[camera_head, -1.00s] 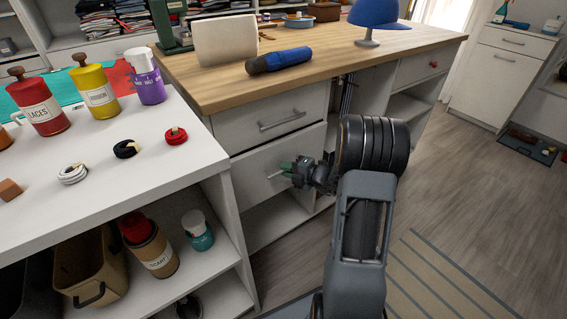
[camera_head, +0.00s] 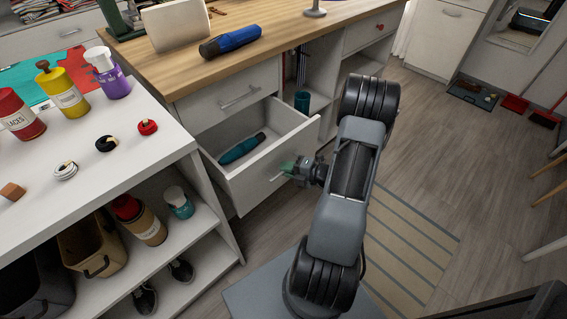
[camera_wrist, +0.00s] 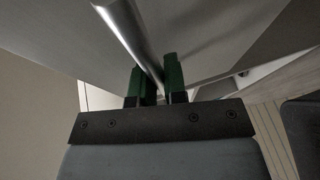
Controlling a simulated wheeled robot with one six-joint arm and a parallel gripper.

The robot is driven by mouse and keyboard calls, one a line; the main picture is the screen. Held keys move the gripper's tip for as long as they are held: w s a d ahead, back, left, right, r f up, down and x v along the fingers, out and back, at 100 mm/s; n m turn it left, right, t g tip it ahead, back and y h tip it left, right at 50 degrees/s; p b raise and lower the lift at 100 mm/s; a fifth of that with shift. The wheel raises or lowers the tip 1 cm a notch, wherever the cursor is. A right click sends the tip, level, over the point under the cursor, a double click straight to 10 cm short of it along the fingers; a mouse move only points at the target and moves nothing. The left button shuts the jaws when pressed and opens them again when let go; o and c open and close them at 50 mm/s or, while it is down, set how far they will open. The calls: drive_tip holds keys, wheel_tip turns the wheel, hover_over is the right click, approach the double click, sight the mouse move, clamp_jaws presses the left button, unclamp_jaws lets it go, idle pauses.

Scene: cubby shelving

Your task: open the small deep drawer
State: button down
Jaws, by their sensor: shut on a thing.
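The lower, deeper drawer (camera_head: 262,188) under the wooden worktop is pulled well out, its white front facing me. A teal tool (camera_head: 241,148) lies inside it. My gripper (camera_head: 289,169) is at the drawer front, shut on the bar handle (camera_head: 279,176). In the wrist view the metal handle (camera_wrist: 128,35) passes between the green fingertips of my gripper (camera_wrist: 158,84). The shallower drawer (camera_head: 228,93) above is shut, with its own bar handle.
The worktop (camera_head: 272,49) holds a blue cylinder (camera_head: 230,41). A white shelf unit (camera_head: 95,165) with bottles and tape rolls stands close on the left. The floor (camera_head: 450,150) to the right is mostly clear, with a striped mat (camera_head: 408,235).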

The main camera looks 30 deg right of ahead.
drive_tip(key=shift+s, duration=0.3)
drive_tip(key=c, duration=1.2)
unclamp_jaws()
drive_tip(key=shift+d, duration=0.1)
drive_tip(key=p+v, duration=0.3)
drive_tip(key=v, duration=1)
drive_tip(key=shift+s+d, duration=0.25)
drive_tip(key=shift+s, duration=0.1)
drive_tip(key=shift+r, duration=0.1)
